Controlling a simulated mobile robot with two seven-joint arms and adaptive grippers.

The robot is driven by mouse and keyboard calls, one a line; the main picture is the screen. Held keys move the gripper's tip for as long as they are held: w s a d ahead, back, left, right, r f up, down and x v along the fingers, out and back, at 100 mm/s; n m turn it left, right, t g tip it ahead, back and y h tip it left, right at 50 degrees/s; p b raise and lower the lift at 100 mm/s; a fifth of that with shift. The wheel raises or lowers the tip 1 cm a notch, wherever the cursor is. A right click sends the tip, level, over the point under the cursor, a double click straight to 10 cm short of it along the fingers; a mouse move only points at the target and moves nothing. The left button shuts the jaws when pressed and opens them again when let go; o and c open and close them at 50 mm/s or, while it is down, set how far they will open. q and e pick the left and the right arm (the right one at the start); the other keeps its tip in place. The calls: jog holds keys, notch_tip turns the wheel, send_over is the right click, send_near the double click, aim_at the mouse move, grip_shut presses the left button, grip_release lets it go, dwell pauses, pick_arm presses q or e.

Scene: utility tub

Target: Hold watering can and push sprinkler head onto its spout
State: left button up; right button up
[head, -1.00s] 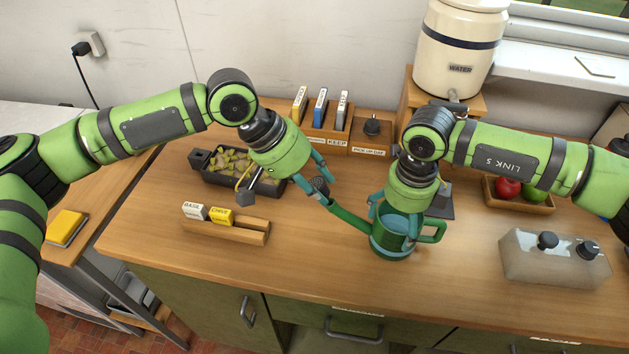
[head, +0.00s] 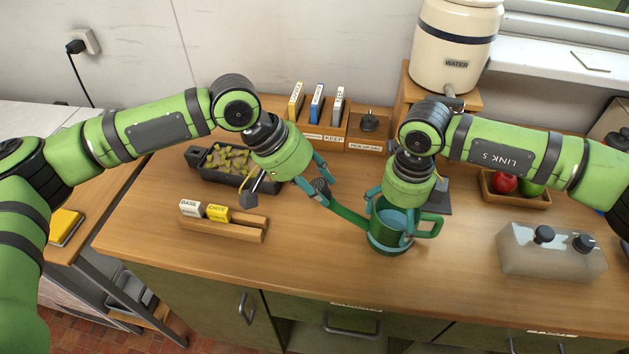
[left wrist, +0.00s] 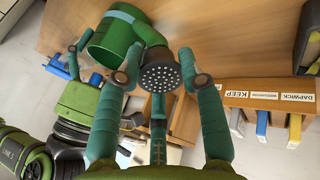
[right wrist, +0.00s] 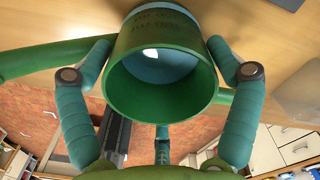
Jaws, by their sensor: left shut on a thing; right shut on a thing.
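The green watering can (head: 391,240) stands upright on the wooden counter, its handle to the right and its spout (head: 346,213) rising to the left. My right gripper (head: 392,212) is shut on the can's body from above; the right wrist view shows fingers on both sides of the can's rim (right wrist: 162,100). The grey perforated sprinkler head (head: 319,186) is at the spout's upper end. My left gripper (head: 312,184) is shut on it; the left wrist view shows the sprinkler head's holed face (left wrist: 160,77) between the fingers. Whether it is fully seated on the spout cannot be told.
A dark tray of yellowish pieces (head: 205,174) and a wooden holder with seed labels (head: 240,229) lie left. A water dispenser (head: 452,50), a fruit tray (head: 546,203) and a box with knobs (head: 553,265) stand right. A wooden rack (head: 323,140) is behind.

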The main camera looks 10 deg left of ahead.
pick_arm(q)
jog(key=shift+d+f, duration=0.15)
jog(key=shift+f, duration=0.15)
dwell(0.5)
jog(key=o, duration=1.1)
jog(key=shift+o, duration=0.2)
jog(key=v, duration=1.2)
